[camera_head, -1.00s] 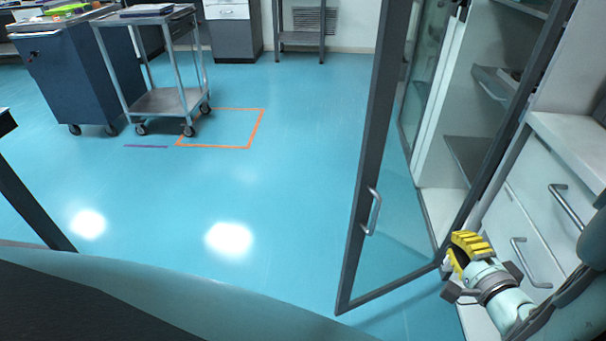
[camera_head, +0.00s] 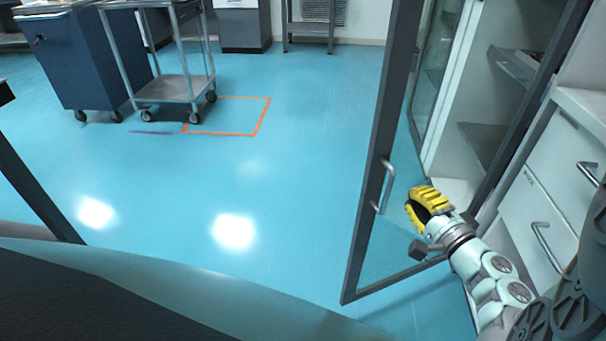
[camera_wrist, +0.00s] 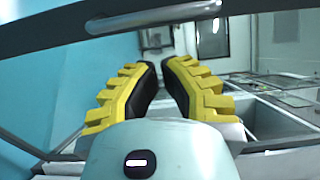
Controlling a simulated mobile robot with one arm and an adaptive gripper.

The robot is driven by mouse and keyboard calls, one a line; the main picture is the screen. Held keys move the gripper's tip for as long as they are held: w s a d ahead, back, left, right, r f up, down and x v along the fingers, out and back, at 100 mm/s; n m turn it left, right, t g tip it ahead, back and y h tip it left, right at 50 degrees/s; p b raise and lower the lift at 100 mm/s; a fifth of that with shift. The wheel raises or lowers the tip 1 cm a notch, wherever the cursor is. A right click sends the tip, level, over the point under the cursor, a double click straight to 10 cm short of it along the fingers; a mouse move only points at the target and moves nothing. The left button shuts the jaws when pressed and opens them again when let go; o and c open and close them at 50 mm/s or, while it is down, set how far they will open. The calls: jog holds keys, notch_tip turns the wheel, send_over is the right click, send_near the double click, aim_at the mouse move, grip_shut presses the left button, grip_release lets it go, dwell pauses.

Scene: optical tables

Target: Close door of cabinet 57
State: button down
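The cabinet door (camera_head: 376,150) stands open, a tall glass panel in a dark grey frame. Its silver handle (camera_head: 385,187) is on the frame's free side. The wrist view shows the handle (camera_wrist: 155,17) across the top, beyond the fingertips. My gripper (camera_head: 426,197) has yellow ribbed fingers and is just right of the handle, apart from it. In the wrist view, my gripper (camera_wrist: 161,65) is empty with a narrow gap between its fingers. The open cabinet (camera_head: 490,100) shows pale walls and grey shelves at the right. No cabinet number is legible.
White drawers (camera_head: 545,190) with metal handles stand at the right, close to my arm. A metal cart (camera_head: 175,88) and a dark blue cabinet (camera_head: 75,65) stand at the far left. An orange outline (camera_head: 225,134) marks the floor. The blue floor left of the door is clear.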

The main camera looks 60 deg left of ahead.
aim_at(397, 180)
jog(key=shift+x, duration=3.15)
jog(key=shift+s, duration=0.1)
